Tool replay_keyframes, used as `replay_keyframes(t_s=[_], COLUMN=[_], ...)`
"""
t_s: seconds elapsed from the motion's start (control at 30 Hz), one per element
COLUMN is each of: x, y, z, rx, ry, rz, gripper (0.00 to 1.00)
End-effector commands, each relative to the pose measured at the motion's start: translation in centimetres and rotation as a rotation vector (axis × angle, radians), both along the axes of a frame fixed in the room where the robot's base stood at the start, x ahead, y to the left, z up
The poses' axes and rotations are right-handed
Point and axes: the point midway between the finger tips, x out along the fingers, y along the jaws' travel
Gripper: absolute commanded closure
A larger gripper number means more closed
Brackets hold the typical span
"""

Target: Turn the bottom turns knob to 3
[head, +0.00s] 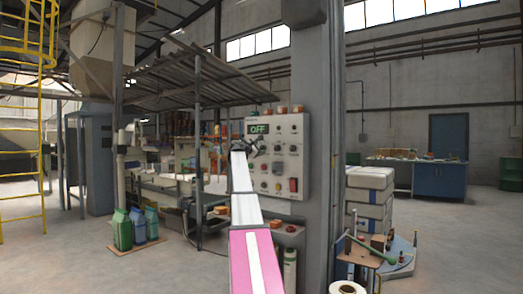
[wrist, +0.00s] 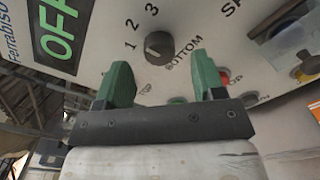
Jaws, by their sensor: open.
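The control panel (head: 297,152) is a pale box on a grey column, with a green OFF display (head: 258,128). In the wrist view, the bottom turns knob (wrist: 159,47) is dark and round, with 1, 2 and 3 on its upper left and BOTTOM beside it at lower right. A small light mark shows on its face; I cannot tell surely which number it points to. My gripper (wrist: 160,68) has green fingers, open and empty, either side of and just below the knob in the picture. They look apart from it. In the head view my gripper (head: 250,146) covers part of the panel.
In the wrist view a red button (wrist: 224,77) sits close to the right finger, and a green button (wrist: 178,100) shows between the fingers. Jars (head: 282,109) stand on top of the panel. Stacked pale blocks (head: 368,200) stand right of the column.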

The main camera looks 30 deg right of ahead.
Motion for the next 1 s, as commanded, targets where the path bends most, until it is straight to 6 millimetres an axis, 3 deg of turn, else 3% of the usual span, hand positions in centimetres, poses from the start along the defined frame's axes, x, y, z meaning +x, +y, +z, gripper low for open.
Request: replay_keyframes(t_s=[0.2, 0.53, 0.6, 0.7, 1.0], x=[1.2, 1.3, 1.3, 1.3, 1.3], y=[-2.8, -3.2, -3.2, -3.1, -3.1], z=[0.1, 0.0, 0.0, 0.0, 0.0], rx=[-0.001, 0.0, 0.0, 0.0, 0.01], ry=[0.0, -0.001, -0.001, -0.001, -0.023], rz=[-0.001, 0.001, 0.001, 0.0, 0.001], gripper=[0.37, 0.37, 0.6, 0.86, 0.86])
